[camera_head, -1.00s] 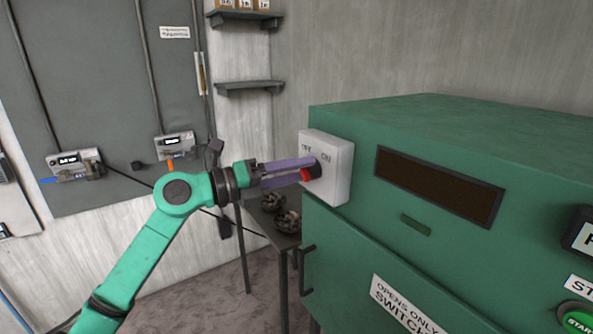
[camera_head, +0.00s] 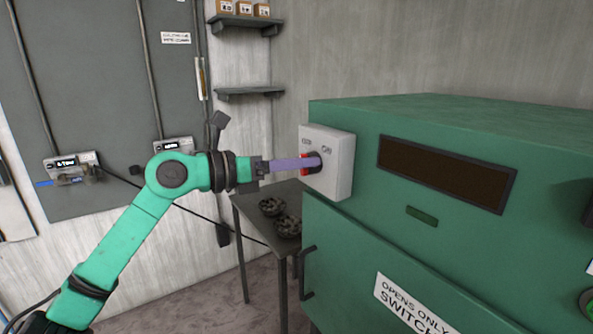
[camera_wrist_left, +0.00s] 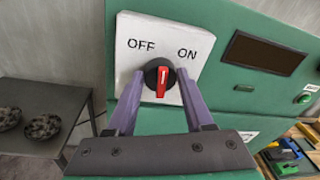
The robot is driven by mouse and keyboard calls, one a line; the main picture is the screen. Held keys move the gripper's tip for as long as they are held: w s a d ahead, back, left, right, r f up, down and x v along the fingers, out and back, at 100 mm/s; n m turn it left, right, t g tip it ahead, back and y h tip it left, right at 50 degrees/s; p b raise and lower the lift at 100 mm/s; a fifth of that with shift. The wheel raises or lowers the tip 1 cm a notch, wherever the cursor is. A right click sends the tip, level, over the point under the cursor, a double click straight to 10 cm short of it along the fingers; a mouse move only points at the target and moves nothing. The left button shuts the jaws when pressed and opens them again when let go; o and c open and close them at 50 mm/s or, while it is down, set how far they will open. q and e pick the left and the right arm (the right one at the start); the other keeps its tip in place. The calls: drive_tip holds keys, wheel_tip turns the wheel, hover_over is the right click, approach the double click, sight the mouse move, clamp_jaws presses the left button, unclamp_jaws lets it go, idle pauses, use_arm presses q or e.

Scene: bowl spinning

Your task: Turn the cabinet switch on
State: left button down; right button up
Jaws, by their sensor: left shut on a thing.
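The switch is a white box (camera_head: 336,172) on the left side of the green cabinet (camera_head: 400,190), marked OFF and ON. Its knob (camera_wrist_left: 159,74) is black with a red bar that stands about upright in the left wrist view. The bar lies below the space between the two words. My left gripper (camera_head: 312,162) reaches the knob from the left. In the left wrist view its purple fingers lie on both sides of the knob, shut on it. The fingers partly hide the knob in the head view. My right gripper is not in view.
The cabinet door has a dark handle (camera_head: 307,272) and a sign. Shelves (camera_head: 249,93) are on the wall behind.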

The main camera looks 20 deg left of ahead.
use_arm(q)
drive_tip(key=m+b, duration=0.1)
drive_tip(key=m, duration=0.2)
drive_tip(key=m+y+b, duration=0.1)
drive_tip(key=m, duration=0.2)
drive_tip(key=m+b, duration=0.1)
drive_tip(key=m, duration=0.2)
drive_tip(key=shift+s+d+t+y, duration=0.2)
drive_tip(key=shift+d+t+y, duration=0.1)
drive_tip(key=shift+y, duration=0.1)
idle(0.4)
drive_tip(key=shift+c, duration=1.4)
unclamp_jaws()
drive_tip(key=shift+b, duration=0.3)
drive_tip(key=b+v, duration=0.6)
drive_tip(key=v, duration=0.8)
drive_tip(key=shift+s+a+b, duration=0.2)
drive_tip(key=shift+s+b, duration=0.05)
drive_tip(key=shift+b, duration=0.05)
